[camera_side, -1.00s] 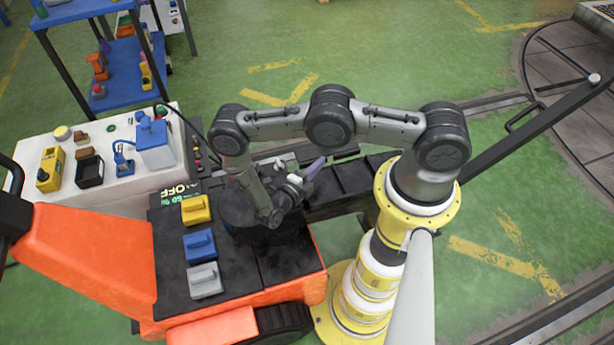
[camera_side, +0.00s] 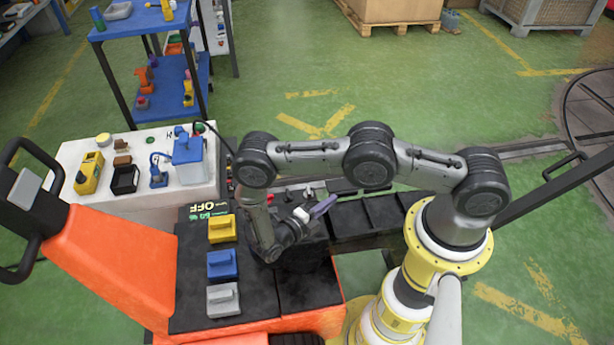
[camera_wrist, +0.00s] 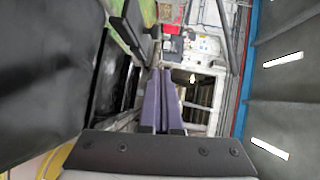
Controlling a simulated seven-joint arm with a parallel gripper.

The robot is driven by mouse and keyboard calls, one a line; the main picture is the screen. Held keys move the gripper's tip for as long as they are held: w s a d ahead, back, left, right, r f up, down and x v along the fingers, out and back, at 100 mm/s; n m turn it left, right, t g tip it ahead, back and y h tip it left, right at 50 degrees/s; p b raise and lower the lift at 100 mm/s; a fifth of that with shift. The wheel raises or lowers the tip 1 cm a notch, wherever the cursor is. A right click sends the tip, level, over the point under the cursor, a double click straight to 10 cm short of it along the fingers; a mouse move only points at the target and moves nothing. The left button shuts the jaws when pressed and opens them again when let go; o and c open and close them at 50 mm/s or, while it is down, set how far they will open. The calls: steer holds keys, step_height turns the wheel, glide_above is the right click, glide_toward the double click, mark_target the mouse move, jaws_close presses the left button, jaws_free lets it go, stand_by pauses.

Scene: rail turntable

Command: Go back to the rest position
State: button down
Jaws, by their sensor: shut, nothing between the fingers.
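My gripper (camera_side: 330,201) has purple fingers and is at the end of my folded arm, over the dark deck of the orange cart (camera_side: 115,262). In the side view the fingers point up and to the right, and nothing is seen in them. In the wrist view my gripper (camera_wrist: 161,74) shows its two purple fingers side by side, shut and empty. My arm bends high above the deck, with its wrist hanging down on the left.
Yellow (camera_side: 222,228), blue (camera_side: 222,264) and grey (camera_side: 223,299) blocks stand in a row on the deck left of my gripper. A blue shelf (camera_side: 140,22) stands farther back.

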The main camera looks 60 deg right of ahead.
steer(key=w+r+m+y, duration=0.3)
steer(key=r+m, duration=0.1)
steer(key=r, duration=0.7)
steer(key=w+r+m+y, duration=0.25)
steer(key=r+m, duration=0.25)
steer(key=r, duration=0.7)
steer(key=s+d+r+m+t+y, duration=0.1)
steer(key=s+r+m+y, duration=0.2)
steer(key=r, duration=0.4)
steer(key=s+d+r+m+t+y, duration=0.1)
steer(key=s+r+m, duration=0.35)
steer(key=r, duration=0.25)
steer(key=s+a+r+m+t+y, duration=0.2)
steer(key=s+a+m+t+y, duration=0.4)
steer(key=s+m, duration=0.5)
steer(key=a+m, duration=0.1)
steer(key=m, duration=0.6)
steer(key=shift+s+a+r+t, duration=0.25)
steer(key=shift+r+t, duration=0.1)
steer(key=shift+t, duration=0.05)
